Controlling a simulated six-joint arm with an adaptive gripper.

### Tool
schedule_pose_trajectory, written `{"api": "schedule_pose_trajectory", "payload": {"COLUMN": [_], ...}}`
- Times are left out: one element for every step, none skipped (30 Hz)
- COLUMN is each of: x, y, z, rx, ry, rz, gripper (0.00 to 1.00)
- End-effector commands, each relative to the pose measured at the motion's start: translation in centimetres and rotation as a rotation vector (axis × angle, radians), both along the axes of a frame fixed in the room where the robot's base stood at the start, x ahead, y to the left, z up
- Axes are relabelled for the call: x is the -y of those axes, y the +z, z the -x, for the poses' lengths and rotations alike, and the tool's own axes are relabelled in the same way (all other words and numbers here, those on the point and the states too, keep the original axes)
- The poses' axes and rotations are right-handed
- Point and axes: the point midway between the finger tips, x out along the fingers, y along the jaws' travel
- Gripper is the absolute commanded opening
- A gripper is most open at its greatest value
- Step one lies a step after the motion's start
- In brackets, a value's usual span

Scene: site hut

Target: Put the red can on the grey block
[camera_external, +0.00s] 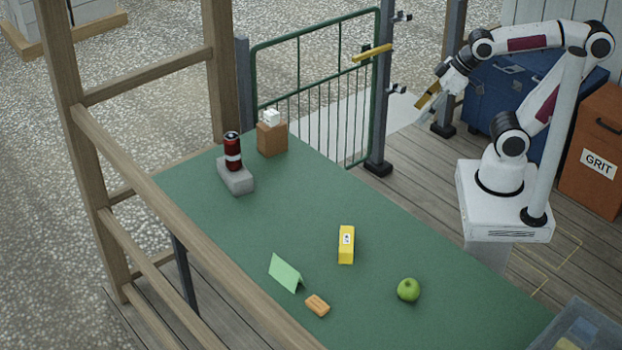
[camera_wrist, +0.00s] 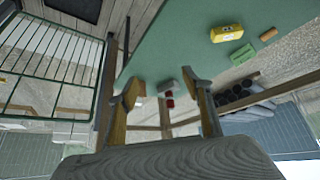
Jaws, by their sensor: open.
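The red can (camera_external: 233,152), with a dark top and a pale band, stands upright on the grey block (camera_external: 236,179) at the far left part of the green table. In the wrist view the red can (camera_wrist: 169,100) shows small between my fingers, with the grey block (camera_wrist: 166,87) beside it. My gripper (camera_external: 426,98) is open and empty. It is raised at the upper right, beyond the table edge and well away from the can.
A brown box (camera_external: 272,138) with a white item on top stands close behind the can. A yellow box (camera_external: 346,245), a green folded card (camera_external: 285,273), an orange bar (camera_external: 317,306) and a green apple (camera_external: 408,290) are on the table (camera_external: 290,215). A green gate (camera_external: 315,90) stands behind.

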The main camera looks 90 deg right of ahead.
Motion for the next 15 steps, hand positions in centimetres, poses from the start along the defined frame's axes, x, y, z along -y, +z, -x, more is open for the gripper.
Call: {"api": "schedule_pose_trajectory", "payload": {"x": [-0.2,-0.3,-0.4,-0.5,-0.6,-0.6,-0.7,-0.7,-0.7,-0.8,-0.8,-0.8,-0.8,-0.8,-0.8], "y": [-0.1,-0.2,-0.3,-0.5,-0.5,-0.7,-0.7,-0.8,-0.9,-0.9,-0.9,-0.9,-1.0,-1.0,-1.0], "z": [1.2,1.9,2.7,3.2,3.6,4.2,4.5,4.8,5.0,5.2,5.3,5.3,5.4,5.4,5.4], "rx": [-0.013,-0.023,-0.034,-0.043,-0.049,-0.059,-0.063,-0.067,-0.073,-0.075,-0.077,-0.078,-0.079,-0.079,-0.079], "ry": [0.002,0.004,0.006,0.007,0.008,0.009,0.010,0.010,0.011,0.011,0.012,0.012,0.012,0.012,0.012], "rz": [-0.004,-0.007,-0.011,-0.012,-0.014,-0.016,-0.016,-0.017,-0.019,-0.019,-0.020,-0.020,-0.020,-0.020,-0.020], "gripper": [0.50,0.50,0.50,0.50,0.50,0.50,0.50,0.50,0.50,0.50,0.50,0.50,0.50,0.50,0.50]}}
